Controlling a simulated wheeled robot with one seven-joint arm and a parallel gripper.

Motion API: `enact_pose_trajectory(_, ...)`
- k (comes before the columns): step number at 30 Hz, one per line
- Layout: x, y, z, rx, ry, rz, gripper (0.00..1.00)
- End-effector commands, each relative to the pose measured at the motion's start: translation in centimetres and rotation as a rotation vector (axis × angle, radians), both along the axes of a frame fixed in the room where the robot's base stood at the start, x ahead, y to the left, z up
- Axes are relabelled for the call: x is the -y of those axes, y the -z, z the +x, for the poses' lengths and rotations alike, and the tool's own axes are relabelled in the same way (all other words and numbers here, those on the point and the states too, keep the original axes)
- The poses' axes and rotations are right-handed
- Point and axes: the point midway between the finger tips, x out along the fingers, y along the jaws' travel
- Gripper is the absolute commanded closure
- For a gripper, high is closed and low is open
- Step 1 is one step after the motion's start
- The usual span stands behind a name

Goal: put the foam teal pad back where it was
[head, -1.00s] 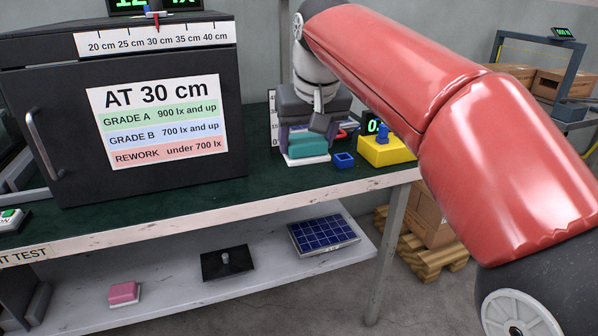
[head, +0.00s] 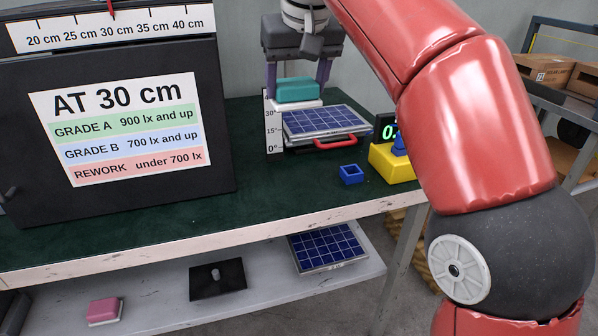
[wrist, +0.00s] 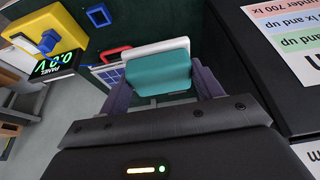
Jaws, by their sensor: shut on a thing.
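The teal foam pad (head: 297,90) has a white base and is held level between the fingers of my gripper (head: 297,80). In the head view it is raised above the back of the green bench top, just above and behind a blue solar panel (head: 325,122) with a red handle. In the wrist view the teal pad (wrist: 160,72) sits between the two purple fingers of my gripper (wrist: 165,85), with its white side facing away. A pink pad (head: 104,311) on a white base lies on the lower shelf at the left.
An angle scale (head: 272,125) stands left of the solar panel. A large black test cabinet (head: 120,185) fills the left. The lower shelf holds a black plate (head: 218,283) and another solar panel (head: 328,247).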

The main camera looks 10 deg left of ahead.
Motion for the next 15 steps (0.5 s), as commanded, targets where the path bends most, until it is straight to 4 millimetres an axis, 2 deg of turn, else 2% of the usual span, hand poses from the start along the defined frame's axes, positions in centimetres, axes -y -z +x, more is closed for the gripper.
enact_pose_trajectory(8,0.2,5.5,-0.1,-0.004,0.003,-0.004,0.53)
enact_pose_trajectory(15,0.1,11.7,0.0,-0.002,0.002,-0.001,0.53)
